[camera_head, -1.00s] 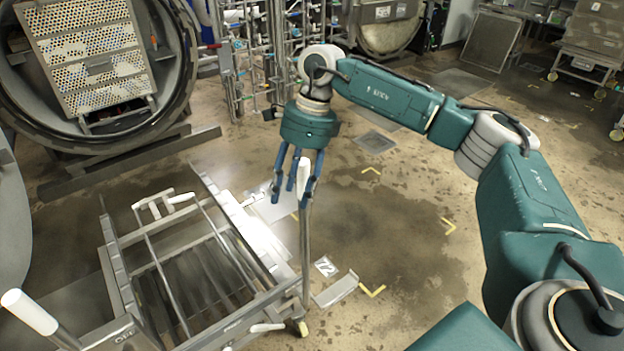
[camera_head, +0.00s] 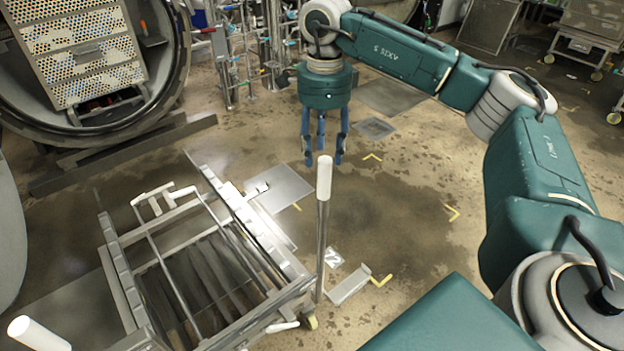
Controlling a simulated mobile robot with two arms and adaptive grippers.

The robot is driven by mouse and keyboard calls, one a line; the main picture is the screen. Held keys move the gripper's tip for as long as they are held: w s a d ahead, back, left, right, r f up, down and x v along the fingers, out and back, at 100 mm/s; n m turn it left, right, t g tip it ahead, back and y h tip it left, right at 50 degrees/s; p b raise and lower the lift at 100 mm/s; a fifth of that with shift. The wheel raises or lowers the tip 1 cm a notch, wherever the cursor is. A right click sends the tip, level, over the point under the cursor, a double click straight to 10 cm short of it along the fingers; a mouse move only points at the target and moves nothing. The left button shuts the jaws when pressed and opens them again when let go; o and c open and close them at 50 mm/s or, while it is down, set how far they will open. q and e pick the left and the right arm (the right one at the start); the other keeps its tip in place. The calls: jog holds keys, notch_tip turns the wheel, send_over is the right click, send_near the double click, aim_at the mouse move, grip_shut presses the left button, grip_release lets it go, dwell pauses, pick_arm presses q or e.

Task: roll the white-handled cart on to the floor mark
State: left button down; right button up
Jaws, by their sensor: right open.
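The white-handled cart (camera_head: 219,216) is a low metal frame with slats at the lower left. Two upright posts carry white grips, one near the middle (camera_head: 324,178) and one at the lower left corner (camera_head: 38,334). Yellow corner marks (camera_head: 452,212) on the floor outline an area to the right of the cart. The cart stands left of that area. My right gripper (camera_head: 322,160) is open and empty, its blue fingers pointing down just above and behind the middle white grip. It appears apart from the grip. My left gripper is not in view.
A round autoclave (camera_head: 178,75) holding a perforated basket stack (camera_head: 85,60) stands at the upper left. Pipework (camera_head: 262,50) stands behind. Another cart (camera_head: 583,45) is at the far upper right. Wet floor within the yellow marks is clear.

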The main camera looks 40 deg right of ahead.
aim_at(324, 184)
jog(key=shift+s+d+f, duration=0.1)
jog(key=shift+s+f, duration=0.05)
jog(key=shift+f, duration=0.25)
jog(key=f, duration=0.1)
jog(key=f+p, duration=0.1)
jog(key=f, duration=0.2)
jog(key=shift+s+d+f+p, duration=0.15)
jog(key=shift+s+f+p, duration=0.05)
jog(key=shift+s+p, duration=0.15)
jog(key=f+p, duration=0.1)
jog(key=f, duration=0.3)
jog(key=shift+w, duration=0.2)
jog(key=shift+f, duration=0.65)
grip_shut()
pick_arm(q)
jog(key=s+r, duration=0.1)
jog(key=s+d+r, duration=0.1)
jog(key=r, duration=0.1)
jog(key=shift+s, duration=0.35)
